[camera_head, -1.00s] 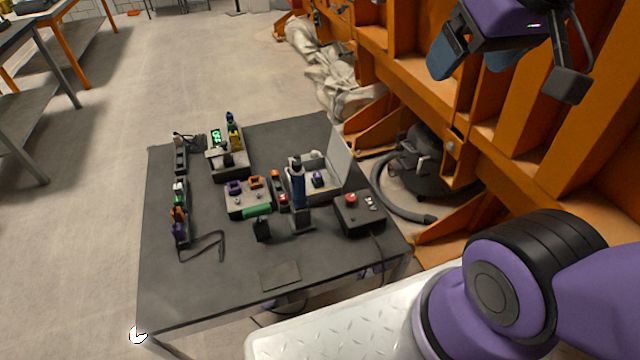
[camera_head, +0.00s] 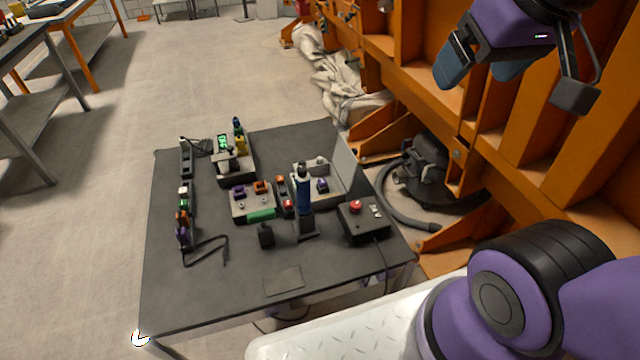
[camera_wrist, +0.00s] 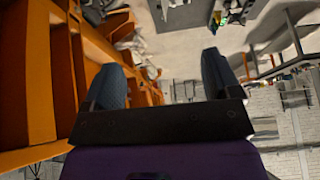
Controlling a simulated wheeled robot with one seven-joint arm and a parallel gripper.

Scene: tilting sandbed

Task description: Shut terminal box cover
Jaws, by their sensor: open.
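The terminal box (camera_head: 307,171) is a light grey box on the dark table. Its grey cover (camera_head: 348,166) stands upright, open, along the box's right side. A blue cylindrical tool (camera_head: 303,190) stands in front of the box and hides part of it. My gripper (camera_head: 512,88) is at the upper right of the head view, raised well above the table and away from the box. In the wrist view my gripper (camera_wrist: 160,85) shows its two dark fingers wide apart with nothing between them.
A box with a red button (camera_head: 358,212) stands on the table right of the blue tool. Connector blocks (camera_head: 252,200) and a tester (camera_head: 234,160) stand to the left. An orange steel frame (camera_head: 480,150) rises at the right.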

